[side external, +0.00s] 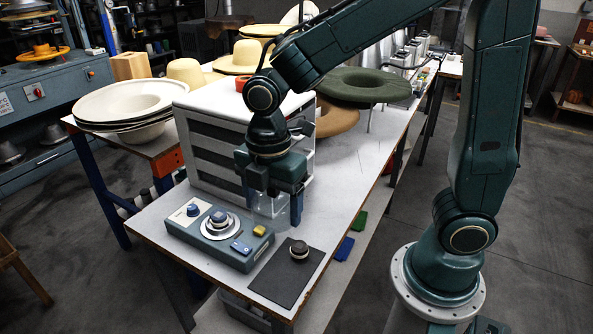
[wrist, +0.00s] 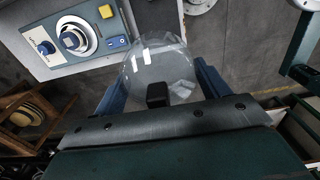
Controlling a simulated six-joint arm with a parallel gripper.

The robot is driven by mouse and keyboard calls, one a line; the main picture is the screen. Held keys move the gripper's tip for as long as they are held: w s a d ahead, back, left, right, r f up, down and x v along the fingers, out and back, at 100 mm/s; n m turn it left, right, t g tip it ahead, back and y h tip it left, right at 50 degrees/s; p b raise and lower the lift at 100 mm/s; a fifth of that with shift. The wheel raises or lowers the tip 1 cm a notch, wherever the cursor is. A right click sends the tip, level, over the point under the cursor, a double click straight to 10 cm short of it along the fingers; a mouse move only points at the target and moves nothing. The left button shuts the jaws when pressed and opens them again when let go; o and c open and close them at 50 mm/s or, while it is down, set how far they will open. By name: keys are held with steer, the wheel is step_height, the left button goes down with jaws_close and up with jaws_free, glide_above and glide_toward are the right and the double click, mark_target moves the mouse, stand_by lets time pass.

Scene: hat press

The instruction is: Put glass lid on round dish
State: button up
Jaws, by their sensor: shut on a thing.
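My gripper (side external: 270,205) is shut on the clear glass lid (side external: 267,204) and holds it above the worktable, behind the control box. In the wrist view the lid (wrist: 160,62) is a transparent disc with a black knob (wrist: 157,94), between my blue fingers (wrist: 160,85). A round, pale, dish-like ring (side external: 220,227) with a dark blue piece in its middle sits on the control box; it also shows in the wrist view (wrist: 90,45). I cannot tell whether it is the round dish. The lid is apart from it.
The blue-grey control box (side external: 235,255) has a yellow knob (side external: 259,230) and a blue switch (side external: 241,247). A dark mat (side external: 285,275) with a small round black piece (side external: 299,249) lies beside it. A louvred white cabinet (side external: 205,160), stacked pale brims (side external: 125,102) and hats (side external: 240,57) stand behind.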

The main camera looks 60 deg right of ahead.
steer(key=w+d+f, duration=0.1)
steer(key=w+f, duration=0.1)
steer(key=w, duration=0.8)
glide_toward(217, 216)
steer(key=shift+s+a+f, duration=0.2)
steer(key=shift+s+f, duration=0.05)
steer(key=shift+s, duration=0.25)
steer(key=shift+w+d+f, duration=0.25)
steer(key=shift+w+f, duration=0.1)
steer(key=shift+w, duration=0.2)
steer(key=shift+f, duration=0.15)
steer(key=shift+f, duration=3.05)
steer(key=shift+f, duration=0.2)
